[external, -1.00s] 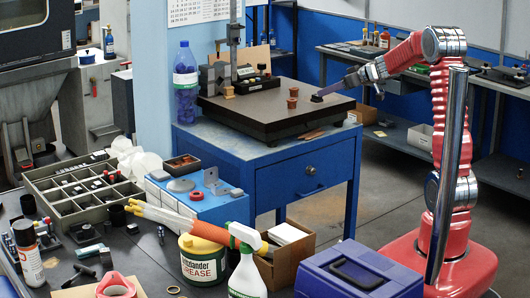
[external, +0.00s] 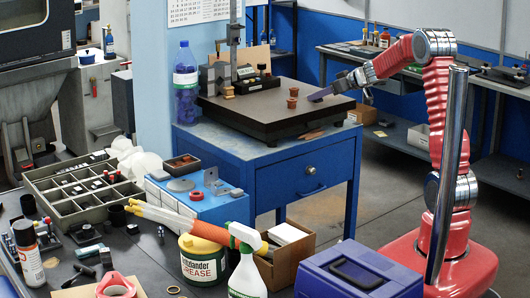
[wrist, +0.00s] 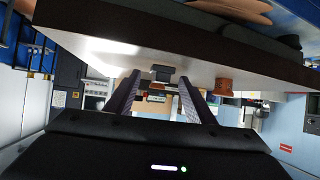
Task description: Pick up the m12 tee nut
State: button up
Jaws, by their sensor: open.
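A small dark block with a wider flange, which looks like the m12 tee nut (wrist: 162,74), sits on the granite plate (wrist: 120,50) in the wrist view, which shows the plate upside down. My gripper (wrist: 160,80) is open. Its two long fingers lie to either side of the nut in the picture, with nothing held. I cannot tell how far the nut lies between the fingertips. In the external view my gripper (external: 320,95) reaches in low over the right part of the plate (external: 275,118). The nut is not clearly visible there, apparently hidden by the fingers.
A copper-coloured electrode (external: 292,98) stands on the plate just left of my fingertips; a copper piece (wrist: 223,84) also shows right of the fingers in the wrist view. A height gauge (external: 233,50) and a black tray (external: 258,82) stand at the plate's back.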

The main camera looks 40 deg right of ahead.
aim_at(321, 102)
jog(key=shift+c, duration=0.3)
jog(key=c, duration=1.1)
jog(key=shift+c, duration=0.2)
jog(key=shift+r, duration=0.1)
notch_tip(321, 102, up, 10)
dwell(0.5)
